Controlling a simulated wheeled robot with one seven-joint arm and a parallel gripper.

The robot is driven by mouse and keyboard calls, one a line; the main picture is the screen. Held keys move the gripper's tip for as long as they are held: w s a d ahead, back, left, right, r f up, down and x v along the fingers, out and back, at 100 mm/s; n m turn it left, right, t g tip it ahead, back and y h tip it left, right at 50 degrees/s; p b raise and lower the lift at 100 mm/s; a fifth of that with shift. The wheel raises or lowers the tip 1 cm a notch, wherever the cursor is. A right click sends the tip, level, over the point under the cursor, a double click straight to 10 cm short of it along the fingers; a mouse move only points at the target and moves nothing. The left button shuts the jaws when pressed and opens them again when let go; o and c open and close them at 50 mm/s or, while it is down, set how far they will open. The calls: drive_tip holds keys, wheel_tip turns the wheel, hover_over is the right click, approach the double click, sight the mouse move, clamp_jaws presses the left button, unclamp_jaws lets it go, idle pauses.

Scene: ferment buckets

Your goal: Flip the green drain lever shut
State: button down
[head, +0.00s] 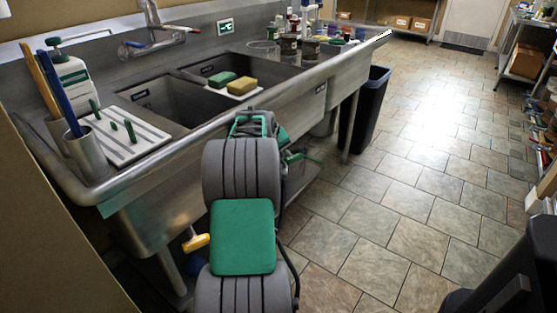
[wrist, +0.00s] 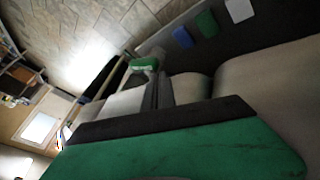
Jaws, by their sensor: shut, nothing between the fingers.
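The green drain lever (head: 303,157) shows in the head view just right of my arm, under the sink's front edge. Its handle sticks out to the right, roughly level. In the wrist view a green handle (wrist: 145,64), seemingly the same lever, lies just beyond my fingertips. My gripper (wrist: 158,82) is shut and empty, close to the lever; I cannot tell whether it touches. In the head view my arm hides the gripper and the lever's root.
A yellow handle (head: 196,243) is under the sink (head: 150,193), left of my arm. A black bin (head: 364,110) stands right of the lever. Blue, green and white patches show on a dark panel (wrist: 265,40).

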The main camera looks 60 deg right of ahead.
drive_tip(key=b+x, duration=0.2)
drive_tip(key=x, duration=0.8)
drive_tip(key=shift+a, duration=0.1)
